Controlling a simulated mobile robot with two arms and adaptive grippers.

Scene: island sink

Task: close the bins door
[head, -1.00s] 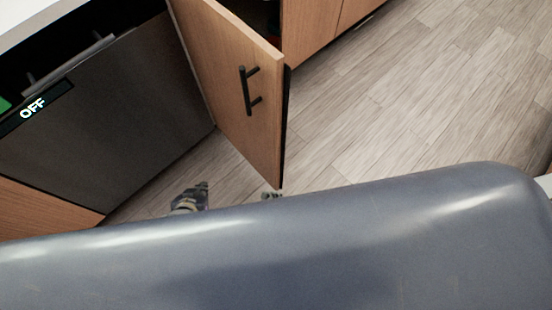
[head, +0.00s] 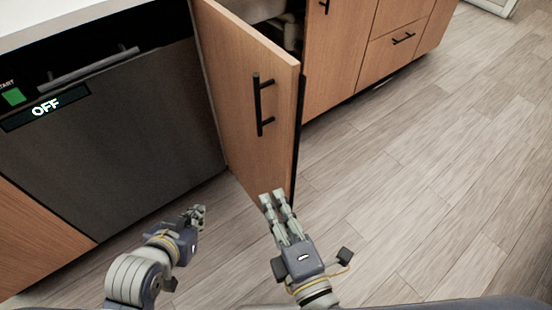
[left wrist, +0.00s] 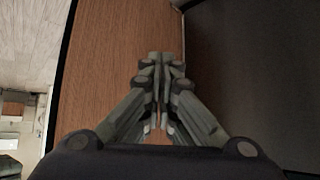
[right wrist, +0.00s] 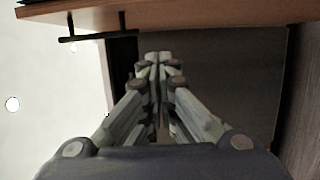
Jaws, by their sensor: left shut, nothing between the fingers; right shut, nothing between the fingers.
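The wooden bins door (head: 240,85) stands open in the head view, swung out from the cabinet, with a black bar handle (head: 262,104) on the face turned to the left. My left gripper (head: 198,211) is shut and empty, low in front of the dishwasher, left of the door. The left wrist view shows the door (left wrist: 105,70) ahead of the fingers. My right gripper (head: 272,198) is shut and empty by the door's lower outer corner. Whether it touches the door I cannot tell. In the right wrist view the door (right wrist: 200,14) and handle (right wrist: 95,36) are at the top.
A dark dishwasher (head: 120,130) with an OFF display is left of the door. More wooden drawers and cabinets (head: 395,50) run to the right. The wood-plank floor (head: 430,160) is clear on the right. The cabinet opening behind the door is partly visible.

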